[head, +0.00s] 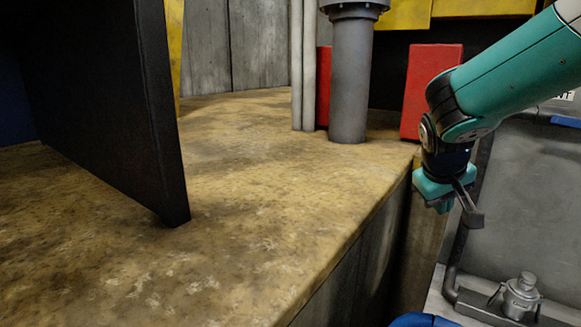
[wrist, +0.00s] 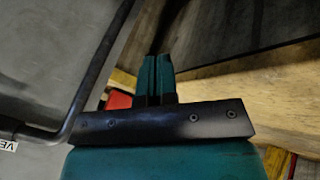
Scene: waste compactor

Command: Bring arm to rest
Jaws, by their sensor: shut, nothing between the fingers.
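My teal arm reaches in from the upper right of the head view, bent down at the wrist. My gripper (head: 468,213) hangs beside the right edge of the tan ledge (head: 250,262), clear of it. In the wrist view the two teal fingers (wrist: 158,78) stand side by side, closed together with nothing between them. A dark bar with bolts crosses in front of the gripper's teal body in that view.
A dark upright panel (head: 105,110) stands on the ledge at left. A grey pipe (head: 350,90) and red blocks (head: 428,85) stand at the back. A bent pipe (wrist: 92,75) runs close to my gripper. A silver fitting (head: 521,295) sits at lower right.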

